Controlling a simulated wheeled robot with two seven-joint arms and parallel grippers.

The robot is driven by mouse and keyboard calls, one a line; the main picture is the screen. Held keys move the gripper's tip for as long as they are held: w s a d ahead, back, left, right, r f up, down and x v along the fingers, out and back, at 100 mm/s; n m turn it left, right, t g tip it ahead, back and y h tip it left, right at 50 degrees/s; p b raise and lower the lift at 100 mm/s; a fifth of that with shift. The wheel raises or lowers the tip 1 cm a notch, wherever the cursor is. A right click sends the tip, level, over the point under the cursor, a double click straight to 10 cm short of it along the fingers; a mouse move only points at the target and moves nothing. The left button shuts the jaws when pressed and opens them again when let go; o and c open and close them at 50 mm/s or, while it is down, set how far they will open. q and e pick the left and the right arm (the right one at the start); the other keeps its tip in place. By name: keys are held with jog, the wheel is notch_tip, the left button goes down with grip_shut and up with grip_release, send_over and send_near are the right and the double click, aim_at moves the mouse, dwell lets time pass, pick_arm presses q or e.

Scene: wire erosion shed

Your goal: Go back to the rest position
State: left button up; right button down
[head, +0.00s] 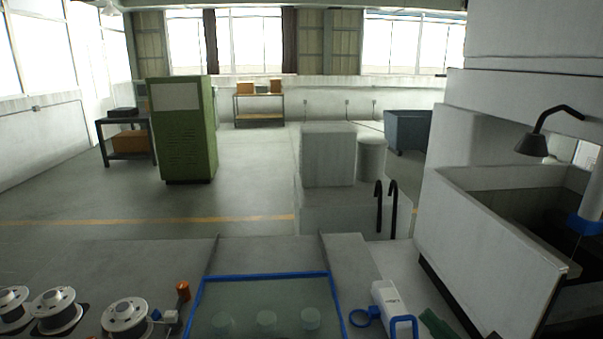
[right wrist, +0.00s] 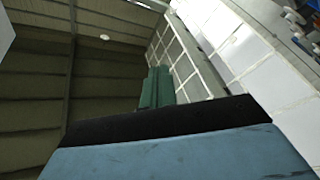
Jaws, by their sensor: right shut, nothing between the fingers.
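My right gripper (head: 436,324) shows only as green fingertips at the bottom edge of the head view, right of the white and blue item. In the right wrist view its green fingers (right wrist: 157,88) lie close together, shut with nothing between them. Beyond them are a roof and a wall of panes, and no object is near the tips. My left gripper is in neither view.
A blue-rimmed tray (head: 265,276) with round pieces lies in front. Several wire spools (head: 126,317) stand at the left, near a small copper-coloured spool (head: 183,291). A white item with blue loops (head: 385,295) lies right. A large white machine (head: 480,250) bounds the right side.

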jog(key=s+d+f+m+g+h, duration=0.1)
jog(key=s+d+f+m+h, duration=0.15)
jog(key=d+m+h, duration=0.35)
jog(key=s+d+f+m+g+h, duration=0.1)
jog(key=d+f+m+h, duration=0.25)
jog(key=m+h, duration=0.45)
jog(key=s+a+f+n+g+y, duration=0.1)
jog(key=s+a+f+g+y, duration=0.1)
jog(key=s+a+f+g, duration=0.35)
jog(key=s+a+f+n+g+y, duration=0.1)
jog(key=s+a+f+g+y, duration=0.2)
jog(key=s+f+g, duration=0.55)
jog(key=s+f+b, duration=0.2)
jog(key=s+f, duration=0.1)
jog(key=f, duration=1.2)
jog(key=s+f+b, duration=0.2)
jog(key=f+b, duration=0.1)
jog(key=f, duration=1.3)
jog(key=s+d+f+g+b, duration=0.1)
jog(key=s+d+f+b, duration=0.1)
jog(key=s+f, duration=1.4)
jog(key=shift+d+f+n+h+b, duration=0.3)
jog(key=shift+d+f+n+b, duration=0.1)
jog(key=shift+f+b, duration=0.2)
